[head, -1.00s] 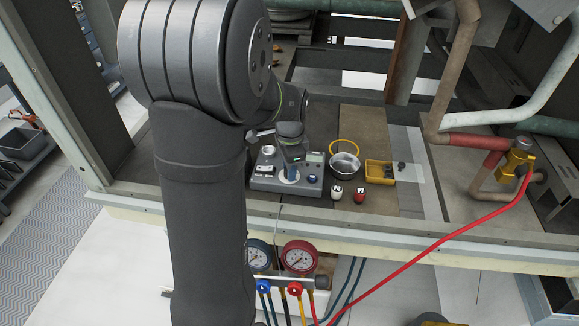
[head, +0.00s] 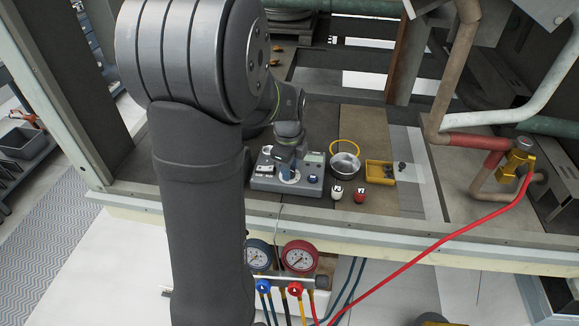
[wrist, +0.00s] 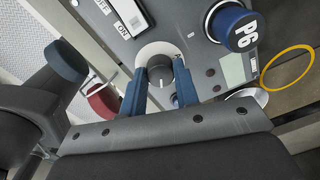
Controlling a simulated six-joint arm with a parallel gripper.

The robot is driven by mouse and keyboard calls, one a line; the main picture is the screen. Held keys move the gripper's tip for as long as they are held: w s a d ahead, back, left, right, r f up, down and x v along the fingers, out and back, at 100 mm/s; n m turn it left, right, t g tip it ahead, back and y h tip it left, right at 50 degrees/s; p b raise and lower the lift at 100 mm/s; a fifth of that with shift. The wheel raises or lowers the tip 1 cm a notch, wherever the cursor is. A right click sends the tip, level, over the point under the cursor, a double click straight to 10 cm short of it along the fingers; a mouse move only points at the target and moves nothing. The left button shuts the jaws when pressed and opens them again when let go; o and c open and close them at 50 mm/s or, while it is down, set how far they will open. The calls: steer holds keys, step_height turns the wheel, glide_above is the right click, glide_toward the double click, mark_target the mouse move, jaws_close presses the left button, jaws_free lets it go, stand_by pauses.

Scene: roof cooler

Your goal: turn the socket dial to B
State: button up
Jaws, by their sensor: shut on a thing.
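The socket dial, a dark round knob (wrist: 160,68) on a white disc, sits on a grey control box (head: 262,185). My gripper (wrist: 160,80) has its two blue fingers on either side of the knob, shut on it. In the head view my gripper (head: 288,170) reaches down to the box from above, and the white disc (head: 290,177) shows at the fingertips. The knob itself is mostly hidden there.
Gauges (head: 299,257) hang in front.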

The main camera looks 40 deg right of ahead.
steer(key=shift+m, duration=0.3)
steer(key=o, duration=1)
steer(key=r, duration=1.7)
steer(key=shift+s+a+r, duration=0.15)
steer(key=shift+a+r, duration=0.1)
steer(key=shift+a, duration=0.05)
steer(key=shift+f, duration=0.1)
steer(key=f, duration=1.7)
steer(key=shift+d+f, duration=0.15)
steer(key=shift+d, duration=0.2)
